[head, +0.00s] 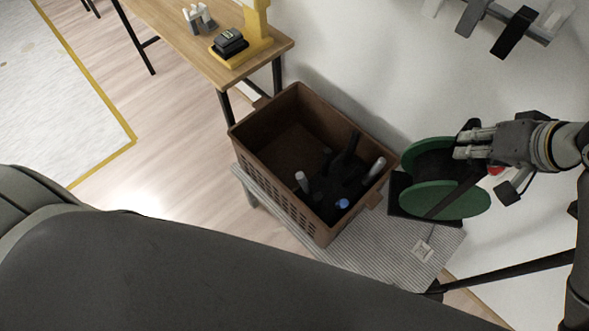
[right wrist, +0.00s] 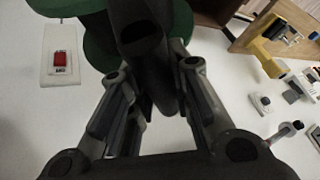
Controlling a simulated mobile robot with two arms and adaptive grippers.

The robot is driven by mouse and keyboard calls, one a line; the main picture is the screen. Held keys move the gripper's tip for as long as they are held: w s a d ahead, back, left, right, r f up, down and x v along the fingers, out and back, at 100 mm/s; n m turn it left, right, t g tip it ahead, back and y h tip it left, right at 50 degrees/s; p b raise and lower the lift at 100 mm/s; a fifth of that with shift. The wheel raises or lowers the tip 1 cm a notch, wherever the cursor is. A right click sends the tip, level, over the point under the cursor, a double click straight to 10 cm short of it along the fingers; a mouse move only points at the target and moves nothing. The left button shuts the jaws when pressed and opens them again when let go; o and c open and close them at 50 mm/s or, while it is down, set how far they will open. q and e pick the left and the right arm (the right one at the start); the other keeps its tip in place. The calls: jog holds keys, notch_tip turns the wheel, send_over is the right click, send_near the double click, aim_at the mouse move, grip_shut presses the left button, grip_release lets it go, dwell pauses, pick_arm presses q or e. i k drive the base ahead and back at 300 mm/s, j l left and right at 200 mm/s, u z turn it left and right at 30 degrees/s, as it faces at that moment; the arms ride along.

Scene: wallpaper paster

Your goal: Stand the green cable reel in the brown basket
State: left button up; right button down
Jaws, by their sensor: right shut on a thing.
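The green cable reel (head: 450,203) has green side discs and a black frame, and is at the right in the head view. My right gripper (head: 470,146) is shut on its black frame at the top; in the right wrist view the black part (right wrist: 150,60) lies between the fingers (right wrist: 155,105), with green discs behind. The brown basket (head: 262,145) stands open left of the reel. The reel is outside it, beside its right end; whether the reel touches the table below I cannot tell. My left gripper is out of view.
The basket sits on a grey ribbed table (head: 385,245) and holds dark items with pale and blue tops (head: 342,204) in its near right part; its far left part looks empty. A wooden table (head: 165,25) with a yellow stand (head: 255,45) is behind. A wall is right.

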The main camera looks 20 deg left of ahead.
aim_at(291, 161)
jog(key=i+j+u, duration=0.7)
jog(key=u, duration=0.15)
jog(key=k, duration=0.15)
